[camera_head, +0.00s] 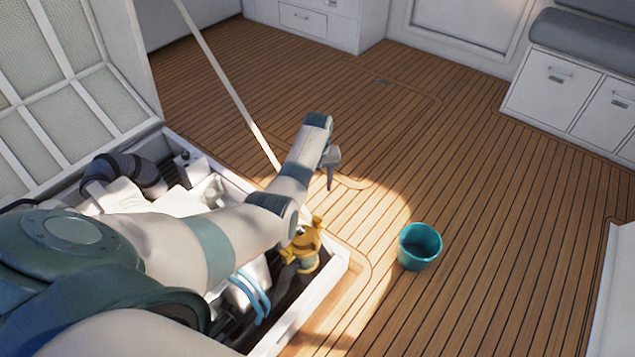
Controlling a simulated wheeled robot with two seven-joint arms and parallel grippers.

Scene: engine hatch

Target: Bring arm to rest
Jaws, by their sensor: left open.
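My left arm (180,245) comes in from the left and reaches out over the open engine hatch. My left gripper (331,178) is at its far end, above the wooden deck just beyond the hatch's right edge. Its fingers point down and are open, with nothing seen between them. The gripper is small in view and partly hidden by the wrist. My right gripper is not in view.
The engine hatch (293,327) holds a yellow part (303,247), blue hoses (250,293) and a black ribbed hose (138,172). Its raised lid (70,100) stands left, with a pale prop rod (228,82). A teal bucket (420,246) stands on the deck. Deck beyond is clear.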

